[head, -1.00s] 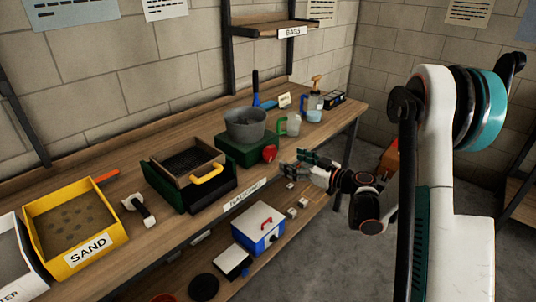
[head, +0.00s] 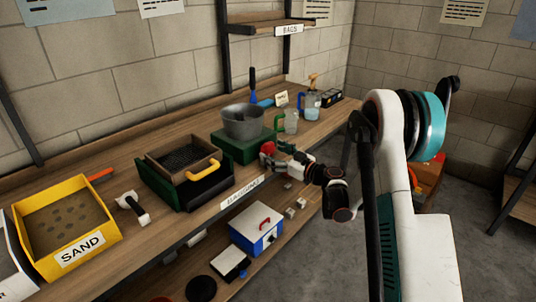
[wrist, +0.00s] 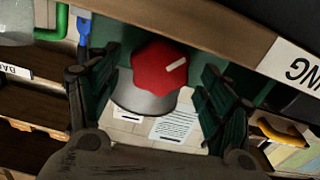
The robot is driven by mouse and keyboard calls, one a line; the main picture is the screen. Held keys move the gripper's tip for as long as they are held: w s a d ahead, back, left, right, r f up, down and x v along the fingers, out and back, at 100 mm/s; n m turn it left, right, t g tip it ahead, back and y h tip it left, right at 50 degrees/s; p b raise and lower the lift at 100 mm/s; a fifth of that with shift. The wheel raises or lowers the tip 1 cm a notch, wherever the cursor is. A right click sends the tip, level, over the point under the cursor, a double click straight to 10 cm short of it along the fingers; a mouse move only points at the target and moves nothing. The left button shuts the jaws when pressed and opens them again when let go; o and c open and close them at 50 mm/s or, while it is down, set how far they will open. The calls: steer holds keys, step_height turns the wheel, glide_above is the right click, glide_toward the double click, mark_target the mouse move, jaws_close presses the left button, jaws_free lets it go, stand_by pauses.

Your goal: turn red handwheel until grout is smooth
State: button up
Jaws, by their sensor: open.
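The red handwheel (head: 268,147) sits on the front of a green mixer base (head: 238,148) at the bench edge. A grey metal bowl (head: 243,122) stands on that base; the grout inside it cannot be made out. My gripper (head: 272,156) is open at the handwheel. In the wrist view the handwheel (wrist: 162,68) shows a pale mark and lies between the two open fingers of my gripper (wrist: 160,95), with gaps on both sides. Whether any finger touches it cannot be told.
A tray with a yellow handle (head: 203,170) is left of the mixer, and a yellow sand box (head: 108,232) farther left. Jugs (head: 312,106) stand to the right. A blue and white box (head: 256,230) is on the lower shelf.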

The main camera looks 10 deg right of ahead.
mark_target(271, 150)
steer(key=shift+b+x, duration=0.3)
steer(key=shift+x, duration=1.3)
steer(key=c, duration=1.1)
steer(key=shift+d+m, duration=0.1)
steer(key=shift+m, duration=2.8)
